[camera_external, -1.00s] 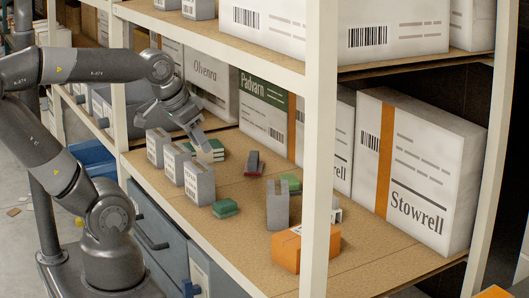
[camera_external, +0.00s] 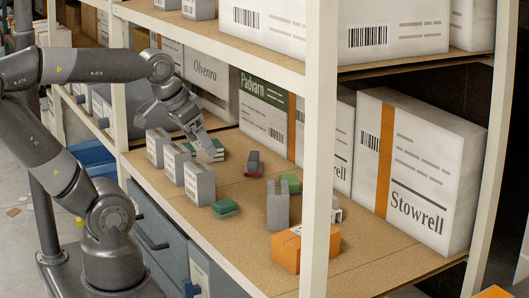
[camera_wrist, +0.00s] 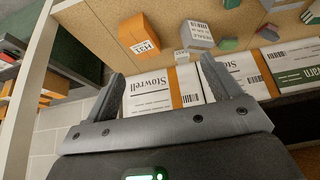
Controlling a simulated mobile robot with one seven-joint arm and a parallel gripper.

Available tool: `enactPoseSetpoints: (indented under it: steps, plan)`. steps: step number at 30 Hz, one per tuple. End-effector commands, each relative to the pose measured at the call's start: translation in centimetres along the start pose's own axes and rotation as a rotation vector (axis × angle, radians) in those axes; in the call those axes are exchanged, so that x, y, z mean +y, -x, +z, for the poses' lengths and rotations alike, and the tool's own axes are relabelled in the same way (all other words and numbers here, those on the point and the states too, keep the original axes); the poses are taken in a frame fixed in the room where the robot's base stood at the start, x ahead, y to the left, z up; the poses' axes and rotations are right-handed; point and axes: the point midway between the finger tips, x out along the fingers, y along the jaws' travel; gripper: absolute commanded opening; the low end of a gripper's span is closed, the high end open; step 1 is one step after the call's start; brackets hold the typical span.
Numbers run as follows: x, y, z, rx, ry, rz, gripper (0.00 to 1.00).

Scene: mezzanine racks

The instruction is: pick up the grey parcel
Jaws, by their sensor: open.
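An upright grey parcel (camera_external: 278,208) stands on the middle shelf behind the orange box; a grey block also shows in the wrist view (camera_wrist: 198,34). Several grey labelled boxes (camera_external: 199,184) stand along the shelf's left edge, and a small dark grey block (camera_external: 253,158) is by a red one, so which is the task's parcel is not certain. My gripper (camera_external: 206,150) is above the shelf's left part, behind the labelled boxes and apart from the upright grey block. In the wrist view my gripper (camera_wrist: 165,70) has its fingers wide apart with nothing held.
An orange box (camera_external: 288,250) stands at the front, near the white rack post (camera_external: 319,150). Green blocks (camera_external: 225,208) lie on the shelf (camera_external: 236,245). Large white cartons (camera_external: 435,180) line the back. The upper shelf (camera_external: 240,45) hangs above; bare board lies between the small items.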

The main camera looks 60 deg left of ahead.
Motion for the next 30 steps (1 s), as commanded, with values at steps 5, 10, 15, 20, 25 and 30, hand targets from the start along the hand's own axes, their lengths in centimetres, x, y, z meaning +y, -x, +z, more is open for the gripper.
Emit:
enactPoseSetpoints:
  steps: [5, 10, 15, 20, 25, 30]
  plan:
    - [0.0, 0.0, 0.0, 0.000, 0.000, 0.000, 0.98]
    - [0.0, 0.0, 0.0, 0.000, 0.000, 0.000, 1.00]
    - [-0.1, -0.5, 0.1, -0.027, 0.031, 0.006, 1.00]
    - [-0.5, -2.9, 0.5, -0.150, 0.183, 0.052, 1.00]
    - [-1.0, -6.2, 1.0, -0.319, 0.441, 0.144, 1.00]
    - [-1.8, -9.1, 0.9, -0.455, 0.718, 0.261, 1.00]
